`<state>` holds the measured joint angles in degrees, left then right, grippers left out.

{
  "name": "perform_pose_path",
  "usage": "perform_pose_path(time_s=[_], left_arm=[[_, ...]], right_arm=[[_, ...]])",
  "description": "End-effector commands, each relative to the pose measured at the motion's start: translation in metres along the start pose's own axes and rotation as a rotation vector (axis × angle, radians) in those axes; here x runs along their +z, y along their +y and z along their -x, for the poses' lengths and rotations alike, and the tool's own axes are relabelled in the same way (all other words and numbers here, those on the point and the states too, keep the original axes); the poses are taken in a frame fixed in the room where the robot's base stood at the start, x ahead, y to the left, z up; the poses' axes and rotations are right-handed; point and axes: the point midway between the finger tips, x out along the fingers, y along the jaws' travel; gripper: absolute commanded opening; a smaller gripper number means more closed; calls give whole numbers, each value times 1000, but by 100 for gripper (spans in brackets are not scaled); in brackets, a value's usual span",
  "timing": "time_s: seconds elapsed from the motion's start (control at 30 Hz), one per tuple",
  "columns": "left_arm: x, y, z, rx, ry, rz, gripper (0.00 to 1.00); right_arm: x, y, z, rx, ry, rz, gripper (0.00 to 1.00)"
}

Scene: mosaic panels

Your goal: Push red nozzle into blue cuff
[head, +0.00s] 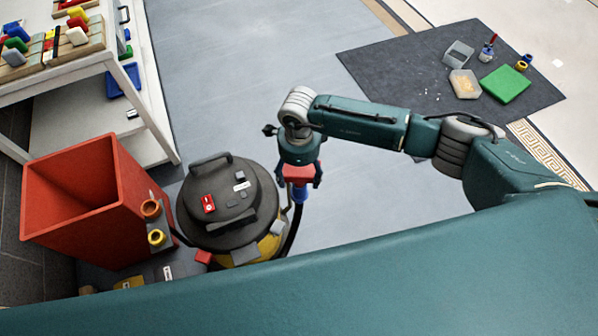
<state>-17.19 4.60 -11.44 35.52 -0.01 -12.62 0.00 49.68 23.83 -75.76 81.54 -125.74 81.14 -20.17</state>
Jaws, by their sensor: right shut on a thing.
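My right gripper (298,183) points down beside the vacuum-like drum. It is shut on the red nozzle (297,172), which shows between its fingers. The blue cuff (299,194) is directly below the red nozzle, at the top of a dark hose (291,231). The nozzle and cuff look lined up and close; I cannot tell how deep the nozzle sits in the cuff. The fingers hide part of the nozzle. My left gripper is not in view.
A drum with a dark lid (228,197) stands just left of the gripper. A dark mat (420,65) with a green box (505,84) lies at the upper right. The grey floor between is clear.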

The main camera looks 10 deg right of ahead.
Motion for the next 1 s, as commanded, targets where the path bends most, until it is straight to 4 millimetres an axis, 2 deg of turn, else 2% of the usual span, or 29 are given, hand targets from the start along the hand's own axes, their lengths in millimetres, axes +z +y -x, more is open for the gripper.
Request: perform_pose_path(time_s=[0.53, 0.73, 0.77, 0.8, 0.87, 1.0], left_arm=[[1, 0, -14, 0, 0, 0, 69], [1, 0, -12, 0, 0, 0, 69], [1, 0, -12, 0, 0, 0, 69], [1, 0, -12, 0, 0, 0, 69], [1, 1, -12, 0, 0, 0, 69], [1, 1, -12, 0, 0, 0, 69]], right_arm=[[0, 0, -15, 0, 0, 0, 44], [0, 0, -13, 0, 0, 0, 44], [0, 0, -13, 0, 0, 0, 75], [0, 0, -14, 0, 0, 0, 83], [0, 0, -13, 0, 0, 0, 93], [0, 0, -14, 0, 0, 0, 93]])
